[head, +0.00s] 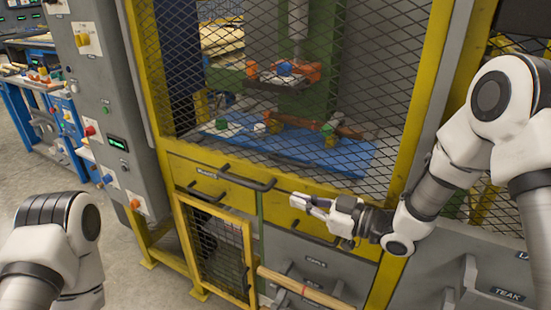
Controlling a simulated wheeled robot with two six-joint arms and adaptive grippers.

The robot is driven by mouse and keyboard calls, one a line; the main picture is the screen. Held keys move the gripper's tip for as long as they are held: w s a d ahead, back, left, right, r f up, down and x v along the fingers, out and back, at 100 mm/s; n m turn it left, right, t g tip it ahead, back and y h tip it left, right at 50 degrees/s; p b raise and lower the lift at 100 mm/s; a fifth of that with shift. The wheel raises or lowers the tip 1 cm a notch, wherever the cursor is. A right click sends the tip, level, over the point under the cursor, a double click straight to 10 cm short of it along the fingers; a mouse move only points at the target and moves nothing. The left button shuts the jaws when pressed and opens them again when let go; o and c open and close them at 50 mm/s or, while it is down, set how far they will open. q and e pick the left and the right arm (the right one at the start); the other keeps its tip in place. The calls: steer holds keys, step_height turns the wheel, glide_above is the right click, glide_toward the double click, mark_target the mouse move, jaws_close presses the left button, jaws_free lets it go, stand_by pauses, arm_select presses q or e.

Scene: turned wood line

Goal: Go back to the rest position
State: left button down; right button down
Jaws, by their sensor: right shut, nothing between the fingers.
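My right gripper (304,202) is in front of the yellow drawer panel (270,205) below the mesh guard. Its fingers point left and are shut with nothing between them. The black bar handle (248,181) on the panel is just left of and above the fingertips, and they look apart from it. My right arm comes in from the right side. Of my left arm, only white links show at the lower left; its gripper is out of view.
A yellow-framed mesh guard (433,70) encloses a machine with a blue bed (345,160). A grey control cabinet (105,90) stands left of it. Below are a small mesh door (220,255), grey labelled drawers (315,262) and a wooden rod (300,288). Floor shows at left.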

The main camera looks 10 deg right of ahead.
steer(key=s+d+f+m+g+h+p, duration=0.1)
steer(key=s+f+m+h+p, duration=0.1)
steer(key=s+f, duration=0.35)
steer(key=s+f+m+g+h+p, duration=0.1)
steer(key=s+f+m+h, duration=0.1)
steer(key=f, duration=0.6)
steer(key=s+d+f+m+g+h+p, duration=0.1)
steer(key=s+f+m+h+p, duration=0.1)
steer(key=s+f, duration=0.3)
steer(key=s+d+f+m+g+h, duration=0.3)
steer(key=s+d+f+g+h, duration=0.1)
steer(key=s, duration=0.5)
steer(key=s+d+f+m+g+h, duration=0.3)
steer(key=s+d+f, duration=0.3)
steer(key=s, duration=0.4)
steer(key=shift+s+m+g+h+p, duration=0.15)
steer(key=shift+m+g+h+p, duration=0.15)
steer(key=shift+g+h+p, duration=0.1)
